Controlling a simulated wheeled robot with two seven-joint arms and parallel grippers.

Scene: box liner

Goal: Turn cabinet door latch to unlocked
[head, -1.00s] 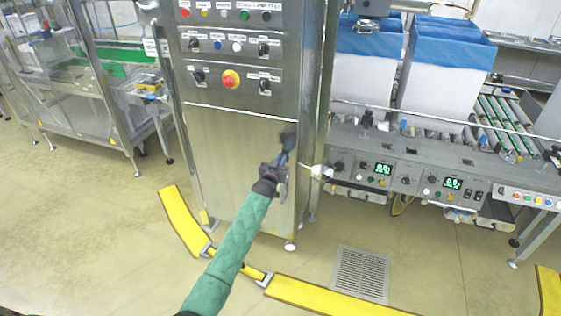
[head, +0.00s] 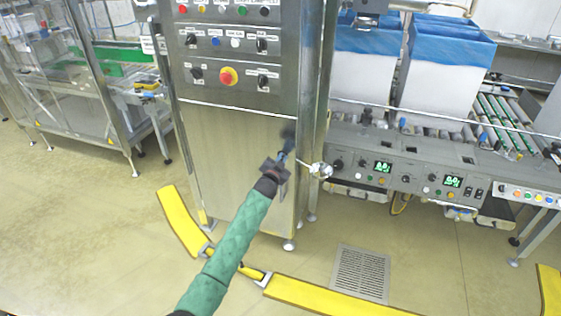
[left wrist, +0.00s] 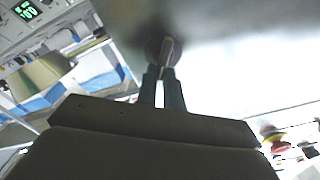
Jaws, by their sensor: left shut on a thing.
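The grey steel cabinet (head: 225,150) stands in the middle of the head view. Its latch is a small dark fitting (head: 288,133) near the right edge of the lower door. In the left wrist view the latch (left wrist: 166,46) is a pale upright bar on a dark round base. My left gripper (head: 284,158) is at the latch, with its two narrow fingers (left wrist: 162,82) closed on the bar from both sides. The exact angle of the latch is hard to read in the head view. My right gripper is not in view.
A control panel with knobs and a red-yellow stop button (head: 228,77) sits above the door. A shiny rounded piece (head: 320,170) shows by the cabinet's right edge. A conveyor bench (head: 410,165) is right. Yellow floor barriers (head: 330,297) run in front.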

